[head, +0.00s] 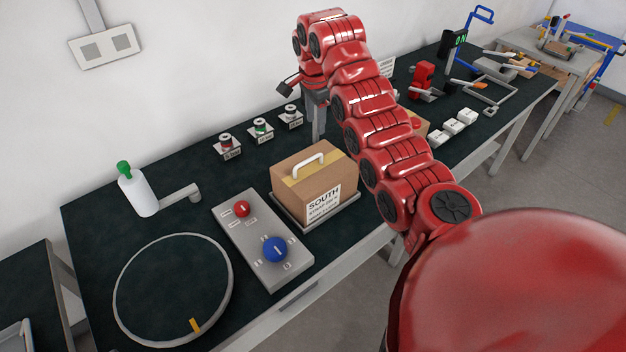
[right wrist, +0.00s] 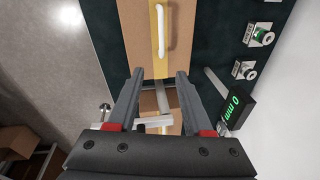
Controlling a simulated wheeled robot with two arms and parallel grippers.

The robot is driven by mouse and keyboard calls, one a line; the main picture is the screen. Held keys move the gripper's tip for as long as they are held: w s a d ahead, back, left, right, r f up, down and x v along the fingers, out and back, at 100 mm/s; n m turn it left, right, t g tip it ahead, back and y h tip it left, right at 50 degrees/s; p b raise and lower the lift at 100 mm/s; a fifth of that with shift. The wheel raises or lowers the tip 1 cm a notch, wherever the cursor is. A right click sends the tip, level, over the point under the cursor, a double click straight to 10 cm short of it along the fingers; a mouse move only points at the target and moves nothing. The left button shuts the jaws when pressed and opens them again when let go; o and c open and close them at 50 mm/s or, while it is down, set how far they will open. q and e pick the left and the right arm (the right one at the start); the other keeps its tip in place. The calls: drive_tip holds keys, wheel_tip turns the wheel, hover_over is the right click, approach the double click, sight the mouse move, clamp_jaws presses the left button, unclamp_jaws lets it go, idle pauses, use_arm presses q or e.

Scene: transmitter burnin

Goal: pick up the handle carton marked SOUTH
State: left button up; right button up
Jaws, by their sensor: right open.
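The handle carton marked SOUTH (head: 290,190) is a brown box with yellow tape, a white label on its front and a white handle (head: 308,166) on top. It sits on a grey tray (head: 345,212) near the table's front edge. The carton's top (right wrist: 136,30) and white handle (right wrist: 161,30) also show at the top of the right wrist view. My right gripper (head: 318,138) is just behind and above the carton, pointing down. In the right wrist view its fingers (right wrist: 159,74) are open and empty, short of the handle. My left gripper is not in view.
A control box (head: 262,240) with red and blue knobs and a ring (head: 120,285) lie left of the carton. A white bottle (head: 138,192) stands at the back left. Several small posts (head: 260,130) line the wall side. Another carton (head: 423,127) is partly hidden by my arm.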

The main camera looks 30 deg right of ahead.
hover_over(315, 157)
wheel_tip(315, 157, down, 9)
drive_tip(key=shift+s+a+f+p, duration=0.15)
drive_tip(key=shift+s+f+p, duration=0.2)
drive_tip(key=shift+f+p, duration=0.2)
drive_tip(key=shift+w+f, duration=0.1)
drive_tip(key=shift+f, duration=0.25)
drive_tip(key=shift+f+p, duration=0.35)
drive_tip(key=shift+p, duration=0.15)
drive_tip(key=f, duration=0.1)
drive_tip(key=f+p, duration=0.2)
drive_tip(key=shift+w+d+f, duration=0.2)
drive_tip(key=shift+w+f, duration=0.25)
drive_tip(key=shift+f, duration=0.35)
clamp_jaws()
drive_tip(key=shift+d+r, duration=0.1)
